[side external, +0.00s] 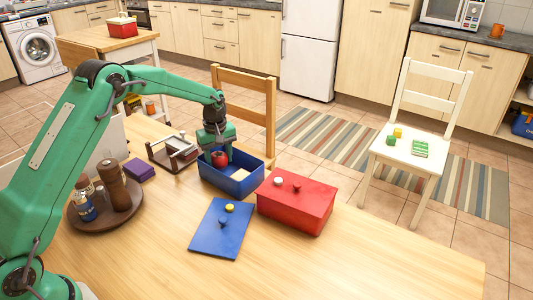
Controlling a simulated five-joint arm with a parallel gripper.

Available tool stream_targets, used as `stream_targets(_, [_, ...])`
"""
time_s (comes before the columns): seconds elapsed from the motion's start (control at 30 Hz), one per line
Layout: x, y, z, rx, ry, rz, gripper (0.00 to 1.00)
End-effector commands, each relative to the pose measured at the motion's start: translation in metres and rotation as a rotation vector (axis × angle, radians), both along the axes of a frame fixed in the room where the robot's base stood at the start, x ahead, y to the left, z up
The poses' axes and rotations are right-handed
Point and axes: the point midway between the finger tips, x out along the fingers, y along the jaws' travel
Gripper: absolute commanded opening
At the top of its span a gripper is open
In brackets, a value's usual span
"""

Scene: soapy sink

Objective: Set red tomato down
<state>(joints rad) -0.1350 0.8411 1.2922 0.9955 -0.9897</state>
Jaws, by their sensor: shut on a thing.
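The red tomato (219,159) shows between the fingers of my gripper (217,157), at the left part of the open blue box (233,189). My gripper points down and is shut on the tomato. The tomato is at about the height of the box's rim. I cannot tell whether it touches the box floor. A pale block-like thing (240,174) lies inside the box, to the right of the tomato. The fingers partly cover the tomato.
A red lidded box (296,207) stands right of the blue box. A blue lid (221,229) lies in front. A round tray (104,217) with a mill and bottles, a purple block (139,170) and a wooden rack (172,154) are to the left. The table's right front is clear.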

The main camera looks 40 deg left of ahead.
Motion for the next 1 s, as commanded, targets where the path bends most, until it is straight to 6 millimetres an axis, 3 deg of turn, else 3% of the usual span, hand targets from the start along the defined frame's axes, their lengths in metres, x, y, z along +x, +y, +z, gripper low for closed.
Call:
stream_targets(0.2, [-0.001, 0.000, -0.022, 0.000, 0.002, 0.000, 0.26])
stream_targets(0.67, [0.000, 0.000, -0.027, 0.000, 0.001, 0.000, 0.26])
stream_targets(0.7, [0.000, 0.000, -0.027, 0.000, 0.001, 0.000, 0.56])
stream_targets(0.73, [0.000, 0.000, -0.026, 0.000, 0.001, 0.000, 0.60])
stream_targets(1.0, [0.000, 0.000, -0.026, 0.000, 0.001, 0.000, 0.60])
